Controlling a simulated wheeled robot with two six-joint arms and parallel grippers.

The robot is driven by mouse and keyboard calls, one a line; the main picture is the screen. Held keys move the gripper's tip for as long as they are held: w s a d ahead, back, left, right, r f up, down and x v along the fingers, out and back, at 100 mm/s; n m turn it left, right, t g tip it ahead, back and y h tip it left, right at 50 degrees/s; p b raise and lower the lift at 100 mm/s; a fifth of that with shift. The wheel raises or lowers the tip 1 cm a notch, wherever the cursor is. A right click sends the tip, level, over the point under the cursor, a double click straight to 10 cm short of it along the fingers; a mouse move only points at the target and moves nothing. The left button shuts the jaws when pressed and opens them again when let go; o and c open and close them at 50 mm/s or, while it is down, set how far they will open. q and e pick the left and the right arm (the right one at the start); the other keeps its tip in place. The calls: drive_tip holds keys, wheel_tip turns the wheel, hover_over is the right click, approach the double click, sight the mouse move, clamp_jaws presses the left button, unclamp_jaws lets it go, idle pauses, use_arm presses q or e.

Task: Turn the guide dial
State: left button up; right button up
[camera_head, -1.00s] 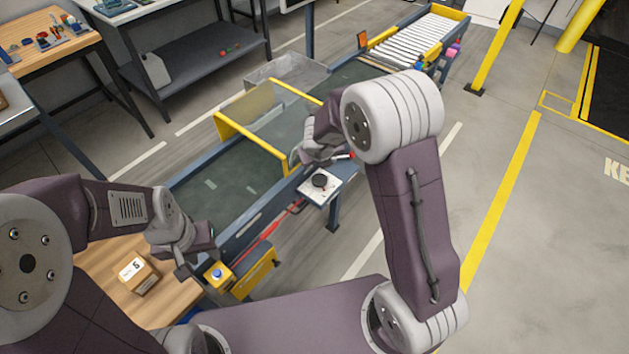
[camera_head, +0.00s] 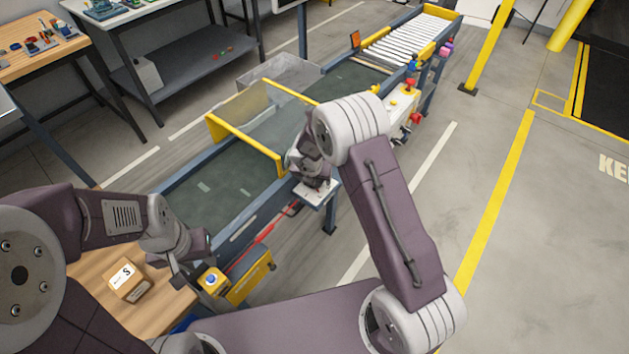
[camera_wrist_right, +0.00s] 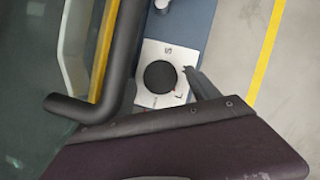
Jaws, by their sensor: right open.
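The guide dial (camera_wrist_right: 160,77) is a round black knob on a white plate (camera_wrist_right: 150,53) at the conveyor's side. In the right wrist view it shows whole, with a dark finger of my open right gripper (camera_wrist_right: 194,78) just to its right; contact cannot be told. In the head view my right gripper (camera_head: 317,182) is over the white plate (camera_head: 322,195) and mostly hides the dial. My left gripper (camera_head: 195,262) hangs beside the wooden table, away from the dial; its jaw opening is unclear.
The conveyor (camera_head: 215,193) carries a yellow-framed clear guide panel (camera_head: 245,143) behind the plate. A small carton (camera_head: 128,284) sits on the wooden table (camera_head: 165,310). A yellow box with a blue button (camera_head: 211,279) is near my left gripper. Open floor lies to the right.

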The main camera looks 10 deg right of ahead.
drive_tip(key=shift+w+f, duration=0.1)
drive_tip(key=shift+f, duration=0.3)
drive_tip(key=c, duration=1.3)
drive_tip(key=shift+c, duration=0.2)
drive_tip(key=o, duration=1.3)
drive_tip(key=shift+o, duration=0.2)
